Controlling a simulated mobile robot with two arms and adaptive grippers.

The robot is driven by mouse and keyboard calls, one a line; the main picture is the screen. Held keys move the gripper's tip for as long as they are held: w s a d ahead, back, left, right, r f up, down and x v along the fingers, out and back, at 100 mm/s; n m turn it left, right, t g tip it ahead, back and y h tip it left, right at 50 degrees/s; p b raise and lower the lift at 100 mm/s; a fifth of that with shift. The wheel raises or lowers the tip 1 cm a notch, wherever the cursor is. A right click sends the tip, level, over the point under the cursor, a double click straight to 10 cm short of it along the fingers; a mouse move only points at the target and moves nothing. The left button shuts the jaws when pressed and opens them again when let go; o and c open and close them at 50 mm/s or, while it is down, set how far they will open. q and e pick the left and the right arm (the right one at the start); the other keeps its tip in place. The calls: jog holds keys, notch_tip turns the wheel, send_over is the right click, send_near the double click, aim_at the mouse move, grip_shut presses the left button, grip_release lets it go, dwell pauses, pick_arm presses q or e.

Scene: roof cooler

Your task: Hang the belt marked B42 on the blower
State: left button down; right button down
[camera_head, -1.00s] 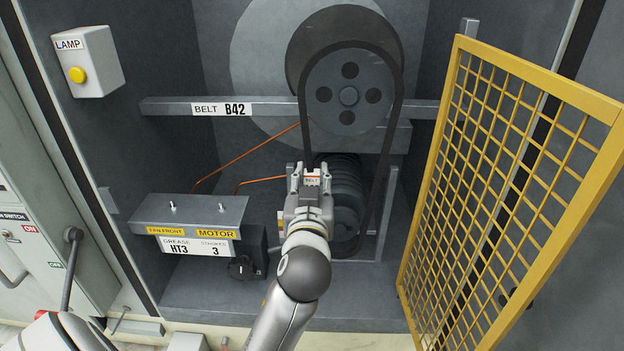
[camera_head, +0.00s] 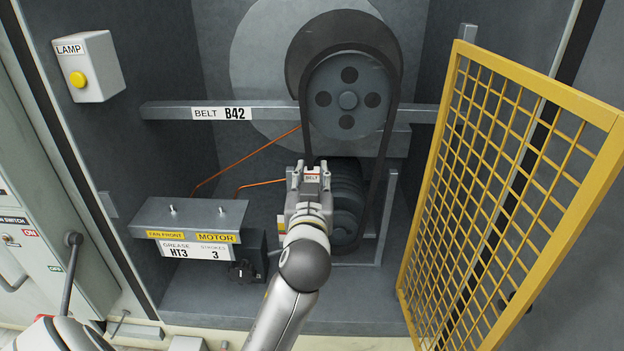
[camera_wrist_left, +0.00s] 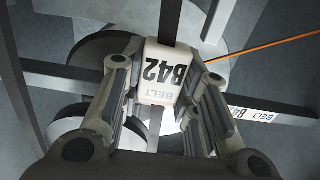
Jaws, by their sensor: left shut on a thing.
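The black belt (camera_head: 392,140) loops over the large grey blower pulley (camera_head: 348,98). Its right strand runs down beside the dark ribbed motor (camera_head: 348,190). My left gripper (camera_head: 311,178) is shut on the belt's left strand at its white tag, below and left of the pulley. In the left wrist view the tag (camera_wrist_left: 164,72) reads B42 and sits between the fingers. The gripper and arm hide part of the lower loop, so I cannot tell whether it sits around a lower pulley. My right gripper is not in view.
A grey rail (camera_head: 270,112) labelled BELT B42 crosses behind the pulley. A yellow mesh guard (camera_head: 500,190) stands open at right. A grease box (camera_head: 190,215) is at lower left, and a lamp box (camera_head: 90,68) is at upper left. Thin orange lines (camera_head: 245,160) run behind the arm.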

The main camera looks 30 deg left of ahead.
pick_arm(q)
jog(key=shift+x, duration=1)
jog(key=shift+w, duration=0.15)
dwell(0.5)
jog(key=shift+f+b, duration=0.4)
jog(key=shift+f, duration=0.25)
dwell(0.6)
jog(key=c, duration=1)
grip_release()
jog(key=shift+c, duration=0.2)
jog(key=v, duration=0.7)
jog(key=shift+s, duration=0.3)
